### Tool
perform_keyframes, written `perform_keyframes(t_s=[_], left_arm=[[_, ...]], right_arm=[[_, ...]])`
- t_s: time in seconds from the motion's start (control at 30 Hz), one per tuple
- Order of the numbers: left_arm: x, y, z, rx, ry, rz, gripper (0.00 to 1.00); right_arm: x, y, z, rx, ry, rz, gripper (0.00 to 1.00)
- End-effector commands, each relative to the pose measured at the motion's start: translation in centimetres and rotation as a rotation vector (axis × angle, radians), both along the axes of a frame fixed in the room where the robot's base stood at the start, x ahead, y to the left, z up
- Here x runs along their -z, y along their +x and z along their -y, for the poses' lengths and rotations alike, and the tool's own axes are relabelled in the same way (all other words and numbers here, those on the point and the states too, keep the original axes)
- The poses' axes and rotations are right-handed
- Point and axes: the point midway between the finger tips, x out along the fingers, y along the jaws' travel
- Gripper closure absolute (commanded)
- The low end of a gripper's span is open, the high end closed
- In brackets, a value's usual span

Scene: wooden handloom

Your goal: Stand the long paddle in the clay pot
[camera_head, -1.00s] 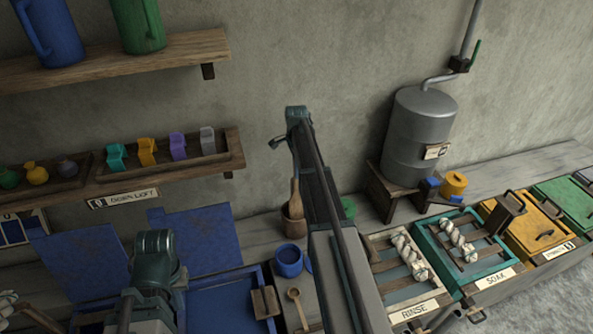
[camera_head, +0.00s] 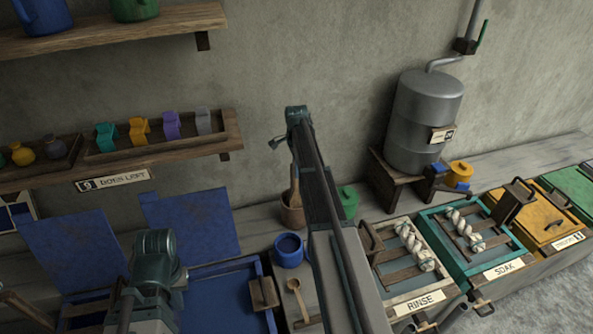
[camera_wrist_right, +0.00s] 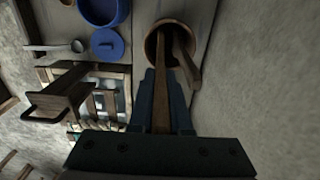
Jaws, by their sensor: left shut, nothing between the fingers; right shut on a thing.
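The clay pot (camera_head: 291,216) stands on the bench by the wall, left of my right arm, with a wooden handle (camera_head: 295,183) rising from it; which handle this is, I cannot tell. In the right wrist view, the brown pot (camera_wrist_right: 152,43) shows its open mouth. My right gripper (camera_wrist_right: 160,97) is shut on the long paddle (camera_wrist_right: 161,85), which overlaps the pot mouth; how deep its far end sits is unclear. A second wooden piece (camera_wrist_right: 187,62) leans out of the pot. My left arm is at lower left in the head view, its gripper out of sight.
A blue cup (camera_head: 289,250) and a wooden spoon (camera_head: 297,290) are in front of the pot. A green lidded jar (camera_head: 349,200) stands beside it, partly behind my arm. The rinse tray (camera_head: 398,298) and soak tray (camera_head: 480,266) lie to the right, near a grey tank (camera_head: 425,115).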

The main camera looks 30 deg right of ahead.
Motion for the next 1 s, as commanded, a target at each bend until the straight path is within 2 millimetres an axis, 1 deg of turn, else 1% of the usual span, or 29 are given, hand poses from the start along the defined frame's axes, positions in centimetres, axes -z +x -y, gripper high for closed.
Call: perform_keyframes(t_s=[0.1, 0.13, 0.27, 0.3, 0.6, 0.73, 0.87, 1.0], left_arm=[[0.0, 0.0, 0.0, 0.0, 0.0, 0.0, 1.0], [0.0, 0.0, 0.0, 0.0, 0.0, 0.0, 1.0], [0.0, 0.0, 0.0, 0.0, 0.0, 0.0, 1.0], [0.0, 0.0, 0.0, 0.0, 0.0, 0.0, 1.0], [-0.1, 0.0, 0.0, 0.0, 0.0, 0.0, 1.0], [-0.4, 0.0, 0.0, -0.001, 0.0, 0.0, 1.0], [-1.2, 0.0, 0.0, -0.002, 0.0, 0.0, 1.0], [-2.8, 0.0, 0.0, -0.006, -0.001, 0.0, 1.0]], right_arm=[[0.0, 0.0, 0.0, 0.0, 0.0, 0.0, 1.0], [0.0, 0.0, 0.0, 0.0, 0.0, 0.0, 0.8], [0.0, 0.0, 0.0, 0.0, 0.0, 0.0, 0.57], [0.0, 0.0, 0.0, 0.0, 0.0, 0.0, 0.5], [-0.1, 0.0, 0.0, 0.0, 0.0, 0.0, 0.49], [-0.4, 0.0, 0.0, 0.0, 0.0, 0.0, 0.49], [-1.2, 0.0, 0.0, 0.0, 0.0, 0.0, 0.49], [-2.8, 0.0, 0.0, 0.0, 0.0, 0.0, 0.49]])
